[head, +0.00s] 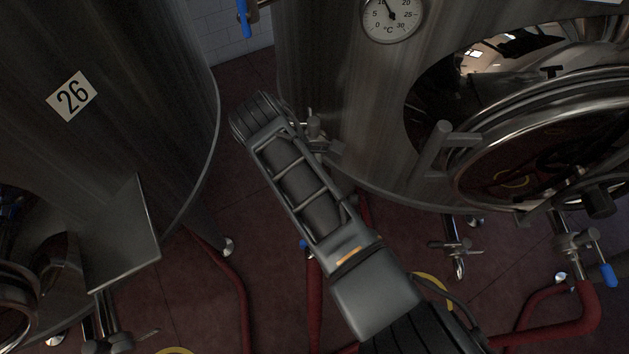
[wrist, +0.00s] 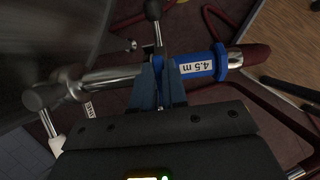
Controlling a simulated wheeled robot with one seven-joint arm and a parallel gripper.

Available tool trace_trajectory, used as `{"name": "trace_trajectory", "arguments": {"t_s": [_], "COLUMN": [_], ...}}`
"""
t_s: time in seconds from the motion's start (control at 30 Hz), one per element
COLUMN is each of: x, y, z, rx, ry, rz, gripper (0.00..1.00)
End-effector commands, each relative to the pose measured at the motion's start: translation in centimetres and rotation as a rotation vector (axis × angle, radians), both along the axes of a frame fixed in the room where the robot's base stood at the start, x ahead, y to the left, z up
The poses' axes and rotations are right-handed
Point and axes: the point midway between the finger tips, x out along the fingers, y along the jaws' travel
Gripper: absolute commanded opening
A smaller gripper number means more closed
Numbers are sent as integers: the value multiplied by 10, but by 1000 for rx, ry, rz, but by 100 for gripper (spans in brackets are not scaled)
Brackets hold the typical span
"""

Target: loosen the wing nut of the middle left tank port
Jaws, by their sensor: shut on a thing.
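In the wrist view a steel port pipe (wrist: 112,78) runs from the left to a joint with a blue hose end (wrist: 200,67) labelled "4.5 m". My gripper (wrist: 159,84) is at this joint, its two blue-grey fingers close together on the small wing nut, which they mostly hide. A thin steel rod with a black knob (wrist: 153,10) rises just beyond the fingertips. In the head view my arm reaches to the tank's lower left side and covers the gripper. Some of the port's metal fittings (head: 315,127) show beside the arm, low on the middle tank (head: 330,90).
Tank 26 (head: 130,100) stands close on the left with a grey plate below. The middle tank has a dial thermometer (head: 392,14) and an open round hatch door (head: 530,140). Red hoses (head: 235,285) lie on the dark red floor. A blue-handled valve (head: 590,250) is at lower right.

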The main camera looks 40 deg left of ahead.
Motion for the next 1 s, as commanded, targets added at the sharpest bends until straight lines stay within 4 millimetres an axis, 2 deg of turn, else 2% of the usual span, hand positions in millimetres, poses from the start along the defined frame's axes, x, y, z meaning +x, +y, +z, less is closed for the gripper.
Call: {"name": "trace_trajectory", "arguments": {"t_s": [0.37, 0.4, 0.63, 0.87, 1.0], "x": [0, 0, 0, 0, -2], "y": [1, 1, 0, 0, 4], "z": [0, 0, 0, 0, 8], "rx": [2, 2, 1, 0, 2], "ry": [-1, -1, -1, 0, -1], "rz": [6, 6, 5, 4, 5], "gripper": [0, 16, 38, 38, 38]}}
